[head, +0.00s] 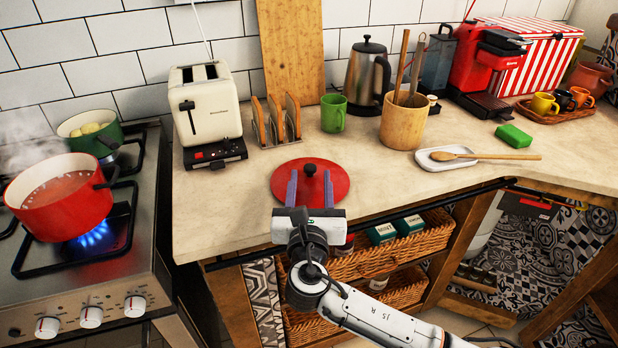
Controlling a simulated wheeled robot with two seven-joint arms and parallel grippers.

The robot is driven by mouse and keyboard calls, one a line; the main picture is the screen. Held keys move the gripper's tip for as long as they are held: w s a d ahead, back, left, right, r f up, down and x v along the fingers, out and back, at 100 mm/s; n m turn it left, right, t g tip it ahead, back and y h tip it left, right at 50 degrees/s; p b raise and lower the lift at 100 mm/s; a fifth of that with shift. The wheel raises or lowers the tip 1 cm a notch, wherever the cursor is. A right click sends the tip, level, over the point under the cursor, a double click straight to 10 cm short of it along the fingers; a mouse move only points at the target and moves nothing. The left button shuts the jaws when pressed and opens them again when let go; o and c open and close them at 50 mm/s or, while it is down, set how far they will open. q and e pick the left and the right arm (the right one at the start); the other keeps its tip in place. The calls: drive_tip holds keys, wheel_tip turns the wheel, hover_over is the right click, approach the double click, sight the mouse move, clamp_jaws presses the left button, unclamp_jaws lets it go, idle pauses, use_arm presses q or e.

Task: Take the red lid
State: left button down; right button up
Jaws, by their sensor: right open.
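The red lid (333,175) lies flat on the beige counter near its front edge, with a dark round knob (310,169) at its centre. My right gripper (310,187) is open over the near part of the lid. Its two purple fingers lie on either side of the knob as seen from above. I cannot tell whether they touch the lid or how high they are above it. My left gripper is not in view.
A steaming red pot (62,197) stands over a lit blue flame at left, with a green pot (89,131) behind. The toaster (208,105), toast rack (276,121), green mug (333,113) and utensil holder (403,122) stand behind the lid. Baskets (375,262) sit below the counter.

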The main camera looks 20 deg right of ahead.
sight(310, 170)
drive_tip(key=shift+f+x, duration=0.1)
drive_tip(key=shift+x, duration=1.4)
drive_tip(key=shift+f+x, duration=0.15)
drive_tip(key=shift+x, duration=1.35)
drive_tip(key=shift+a, duration=0.1)
clamp_jaws()
